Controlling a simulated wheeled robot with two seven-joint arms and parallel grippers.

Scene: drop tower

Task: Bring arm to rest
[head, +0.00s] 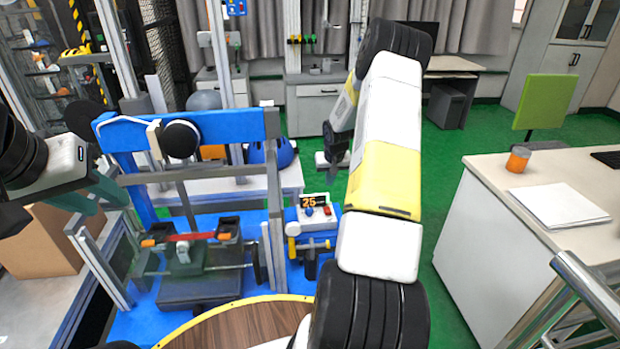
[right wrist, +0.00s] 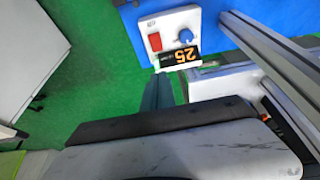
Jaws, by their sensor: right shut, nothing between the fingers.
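My right arm rises through the middle of the head view and folds at a dark joint near the top. Its right gripper (head: 332,172) hangs beyond the arm, pointing down, above and behind the control box. In the right wrist view the right gripper (right wrist: 158,92) shows as dark fingers held together, with nothing between them. My left gripper (head: 112,192) is at the left edge of the head view, beside the drop tower's frame. Its dark green fingers are partly hidden, and whether they are apart does not show.
The drop tower (head: 200,127) with blue beams stands at left centre. A control box (head: 315,213) reading 25 sits right of it; it also shows in the right wrist view (right wrist: 168,38). A white desk (head: 480,235) with an orange cup (head: 517,160) stands right. Green floor (head: 455,150) lies between.

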